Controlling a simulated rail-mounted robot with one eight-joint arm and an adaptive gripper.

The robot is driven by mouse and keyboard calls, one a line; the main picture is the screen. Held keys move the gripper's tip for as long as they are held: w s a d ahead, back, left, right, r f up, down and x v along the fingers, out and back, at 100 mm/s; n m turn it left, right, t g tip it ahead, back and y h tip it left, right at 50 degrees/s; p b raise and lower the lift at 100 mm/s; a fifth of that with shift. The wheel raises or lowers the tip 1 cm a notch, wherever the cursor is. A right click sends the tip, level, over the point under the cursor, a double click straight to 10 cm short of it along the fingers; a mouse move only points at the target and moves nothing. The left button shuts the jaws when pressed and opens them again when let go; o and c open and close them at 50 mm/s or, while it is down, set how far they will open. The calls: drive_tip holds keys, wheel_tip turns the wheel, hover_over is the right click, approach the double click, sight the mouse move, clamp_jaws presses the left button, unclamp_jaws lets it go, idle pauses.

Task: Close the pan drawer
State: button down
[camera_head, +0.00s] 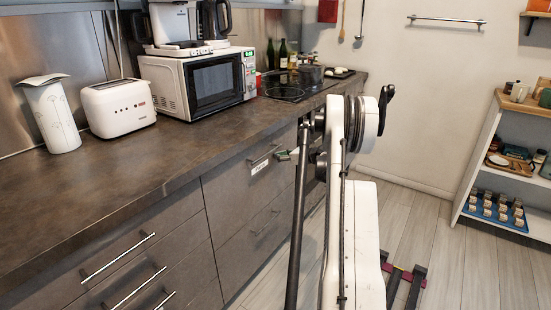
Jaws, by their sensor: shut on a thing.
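A grey drawer front (232,187) with a small white label (259,167) is in the middle of the lower cabinets. Its bar handle (263,153) runs along the upper part. My gripper (282,155) shows only as a small part at the right end of this handle, left of my arm, and appears shut on it. The fingertips are too small to make out clearly. The drawer front looks close to flush with its neighbours; any small gap is too small to tell. The label's text cannot be read. My arm hides the cabinet fronts to the right.
Another handled front (262,222) lies below the labelled one. More drawers with bar handles (118,258) are at the front left. The dark countertop (120,185) carries a toaster (119,107), microwave (205,85) and hob. Floor (430,225) is clear toward the shelf (480,165) at right.

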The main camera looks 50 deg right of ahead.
drive_tip(key=shift+w+r, duration=0.1)
drive_tip(key=f+p+v, duration=0.1)
drive_tip(key=p+v, duration=0.1)
drive_tip(key=v, duration=1.2)
